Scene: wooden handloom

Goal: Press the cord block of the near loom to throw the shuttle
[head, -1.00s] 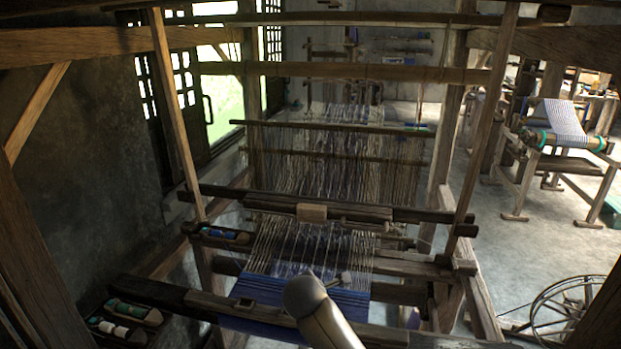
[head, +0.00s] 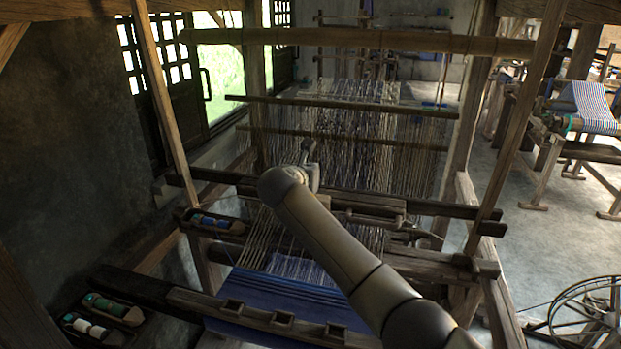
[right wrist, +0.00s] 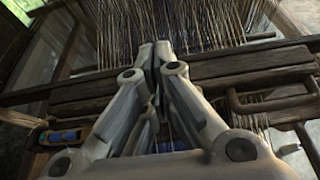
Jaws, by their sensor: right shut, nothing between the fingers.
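The near loom's dark beater beam (head: 440,208) runs across the middle of the head view. My right arm comes in from the lower right and reaches over the cloth to this beam. My right gripper (head: 308,152) has its fingers together and empty; in the right wrist view its fingertips (right wrist: 154,58) overlap the beam. I cannot tell whether they touch it. The cord block is hidden, apparently behind my gripper and arm. A shuttle with a blue bobbin (head: 212,221) lies in the box at the beam's left end and also shows in the right wrist view (right wrist: 62,136). My left gripper is out of view.
Woven blue cloth (head: 250,300) and the front beam (head: 200,303) lie below my arm. Spare shuttles (head: 112,308) rest at the lower left. Wooden uprights (head: 168,105) stand either side. A spinning wheel (head: 585,315) and another loom are to the right.

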